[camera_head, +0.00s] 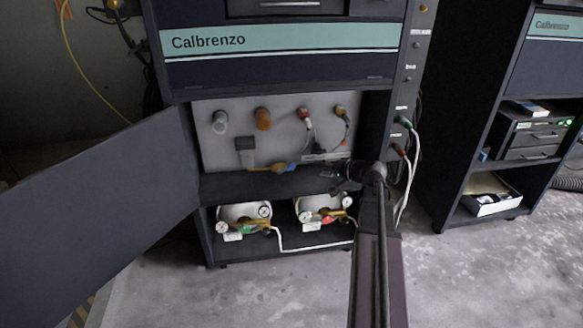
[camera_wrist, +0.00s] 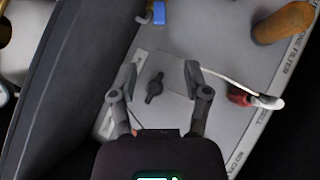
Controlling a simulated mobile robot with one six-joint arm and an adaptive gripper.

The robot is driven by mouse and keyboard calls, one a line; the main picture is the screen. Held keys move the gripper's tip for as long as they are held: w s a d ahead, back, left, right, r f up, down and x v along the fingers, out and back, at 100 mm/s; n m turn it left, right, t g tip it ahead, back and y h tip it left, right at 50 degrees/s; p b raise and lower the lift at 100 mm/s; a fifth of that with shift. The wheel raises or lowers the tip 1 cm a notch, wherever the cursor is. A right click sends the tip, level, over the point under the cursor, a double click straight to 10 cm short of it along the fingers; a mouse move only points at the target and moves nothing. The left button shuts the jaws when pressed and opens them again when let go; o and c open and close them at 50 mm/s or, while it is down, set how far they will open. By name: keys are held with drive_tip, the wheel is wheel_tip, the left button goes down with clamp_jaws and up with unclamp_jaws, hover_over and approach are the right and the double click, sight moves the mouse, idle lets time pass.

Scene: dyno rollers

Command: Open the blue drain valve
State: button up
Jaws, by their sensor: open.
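The blue drain valve handle (camera_head: 290,167) sits on a brass fitting low on the grey panel in the open cabinet. A blue piece, likely this handle, shows at the top edge of the wrist view (camera_wrist: 159,13); the rest of the valve is cut off there. My gripper (camera_head: 337,174) is just right of the valve in the head view. In the wrist view my gripper (camera_wrist: 160,75) is open, with a dark knob (camera_wrist: 154,88) on a pale plate showing between its fingers. The blue piece is beyond the fingertips, apart from them. I cannot tell whether the fingers touch the knob.
The grey panel (camera_head: 215,155) also bears an orange filter (camera_head: 263,118), a red connector (camera_head: 304,114) and a grey bowl (camera_head: 220,122). The open cabinet door (camera_head: 100,215) stands at left. Two gauged tanks (camera_head: 240,215) sit on the shelf below. The floor at front right is clear.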

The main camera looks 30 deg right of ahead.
sight(295, 166)
drive_tip(key=b+x, duration=0.4)
drive_tip(key=x, duration=0.9)
drive_tip(key=shift+w+a, duration=0.1)
drive_tip(key=shift+w, duration=0.1)
drive_tip(key=shift+c, duration=0.2)
clamp_jaws()
